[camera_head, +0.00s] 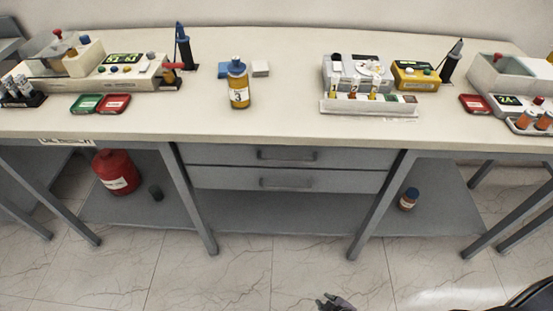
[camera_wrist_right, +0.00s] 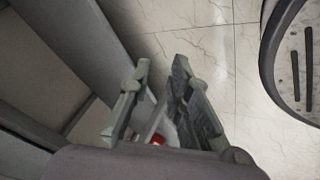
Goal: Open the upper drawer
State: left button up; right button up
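The upper drawer (camera_head: 225,154) is a grey front under the middle of the bench top, with a bar handle (camera_head: 287,155) across it. It looks shut, flush with the lower drawer (camera_head: 220,179) beneath, which has its own handle (camera_head: 287,184). My right gripper (camera_head: 335,300) shows at the bottom edge of the head view, low in front of the bench and well apart from the drawer handles. In the right wrist view its two fingers (camera_wrist_right: 161,64) stand apart with nothing held between them. The drawers do not show clearly there. My left gripper is not in view.
The bench top (camera_head: 290,125) overhangs the drawers. On it stand an amber bottle (camera_head: 239,85), a white rack (camera_head: 368,103) and several devices. A red container (camera_head: 117,172) and a small bottle (camera_head: 408,199) sit on the lower shelf.

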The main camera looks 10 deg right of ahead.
aim_at(286, 162)
jog(key=w+a+r+n+t+b, duration=0.1)
jog(key=w+a+r+n+t, duration=0.2)
jog(key=w+r, duration=0.8)
jog(key=w+a+r+n+t+y+b, duration=0.1)
jog(key=w+r+n+t, duration=0.2)
jog(key=r, duration=1)
jog(key=w+r+n+t+y, duration=0.1)
jog(key=r+n+t, duration=0.25)
jog(key=r, duration=1.05)
jog(key=shift+n+g, duration=0.25)
jog(key=x, duration=1.7)
jog(key=shift+w+d+f, duration=0.1)
jog(key=shift+f, duration=0.1)
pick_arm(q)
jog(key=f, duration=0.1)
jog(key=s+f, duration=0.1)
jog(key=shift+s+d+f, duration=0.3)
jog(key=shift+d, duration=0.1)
pick_arm(e)
jog(key=shift+c, duration=0.4)
grip_shut()
